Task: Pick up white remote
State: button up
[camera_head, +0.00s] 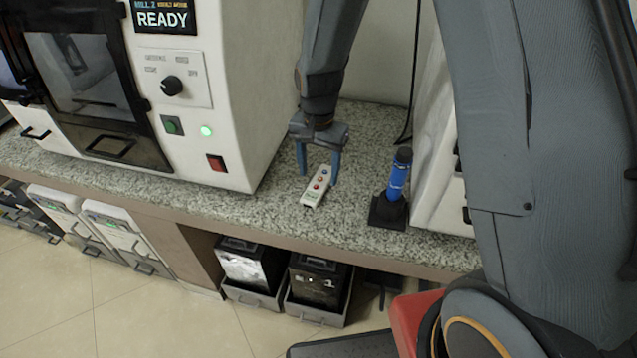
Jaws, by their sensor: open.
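The white remote (313,195) lies on the speckled granite counter, with several coloured buttons on its upper face. It points away from the front edge, slightly tilted to the right. My gripper (319,180) is open and points down over the far part of the remote. One finger is to the left of the remote and the other is to its right. From this view I cannot tell whether the fingers touch the remote or the counter.
A white milling machine (250,110) stands to the left. A blue cylinder on a black base (390,211) stands to the right, close to another white machine (437,170). The counter (240,205) is clear in front of the remote. Dark boxes (317,280) sit below it.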

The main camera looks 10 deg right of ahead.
aim_at(319, 186)
jog(key=shift+f+p, duration=0.3)
jog(key=shift+f, duration=1.2)
jog(key=c, duration=1.2)
